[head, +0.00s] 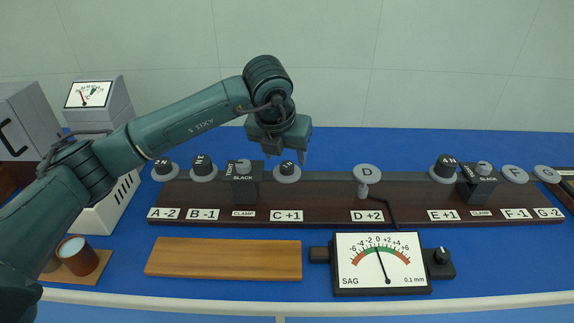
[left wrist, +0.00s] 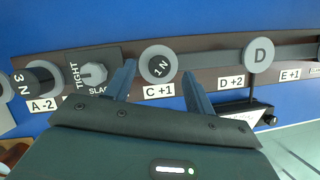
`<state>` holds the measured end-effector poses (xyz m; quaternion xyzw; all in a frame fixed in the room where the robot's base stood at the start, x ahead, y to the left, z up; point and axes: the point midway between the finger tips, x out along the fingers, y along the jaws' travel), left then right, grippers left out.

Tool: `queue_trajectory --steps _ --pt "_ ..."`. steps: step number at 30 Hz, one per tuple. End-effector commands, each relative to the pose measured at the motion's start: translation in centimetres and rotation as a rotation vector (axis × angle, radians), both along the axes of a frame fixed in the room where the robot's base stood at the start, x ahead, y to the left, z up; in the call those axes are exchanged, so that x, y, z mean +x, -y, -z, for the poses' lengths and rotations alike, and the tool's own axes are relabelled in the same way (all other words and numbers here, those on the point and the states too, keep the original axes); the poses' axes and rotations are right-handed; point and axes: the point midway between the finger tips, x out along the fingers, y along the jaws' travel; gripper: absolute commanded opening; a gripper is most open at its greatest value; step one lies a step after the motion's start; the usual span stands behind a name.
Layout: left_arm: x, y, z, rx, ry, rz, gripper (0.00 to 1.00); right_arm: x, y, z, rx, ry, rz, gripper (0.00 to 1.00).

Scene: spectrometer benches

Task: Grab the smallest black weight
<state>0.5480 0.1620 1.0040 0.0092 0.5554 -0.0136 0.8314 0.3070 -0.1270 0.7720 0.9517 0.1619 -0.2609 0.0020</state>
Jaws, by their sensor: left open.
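The smallest black weight, marked 1 N, (head: 288,168) sits on a grey round pan at the C +1 label in the head view. In the left wrist view this weight (left wrist: 159,66) shows between the two fingertips. My left gripper (head: 286,152) is open and empty, pointing down just above and around that pan; I cannot tell how high its tips are. Larger black weights stand on the A -2 pan (head: 162,165), the B -1 pan (head: 203,166) and the E +1 pan (head: 444,162). My right gripper is not in view.
Clamp blocks (head: 246,188) and (head: 478,190) stand on the dark beam (head: 330,206). The D pan (head: 367,173) is empty. A wooden board (head: 222,259), the SAG meter (head: 381,263) and a stand with cups (head: 93,268) lie in front. Blue bench surface behind the beam is clear.

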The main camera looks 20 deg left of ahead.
Motion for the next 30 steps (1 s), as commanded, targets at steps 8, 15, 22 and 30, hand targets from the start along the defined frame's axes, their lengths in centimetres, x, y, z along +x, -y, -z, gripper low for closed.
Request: queue_trajectory --steps 8,15,22,30 --pt "1.0 0.1 2.7 0.0 0.001 0.001 0.54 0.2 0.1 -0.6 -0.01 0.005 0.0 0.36" --pt "1.1 0.1 2.8 0.0 0.001 0.001 0.52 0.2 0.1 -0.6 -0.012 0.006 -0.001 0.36" --pt "1.1 0.1 2.8 0.0 0.0 0.001 0.33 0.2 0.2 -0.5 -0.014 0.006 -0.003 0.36" --pt "1.0 0.1 2.8 -0.001 0.0 0.001 0.11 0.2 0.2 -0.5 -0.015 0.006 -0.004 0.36"
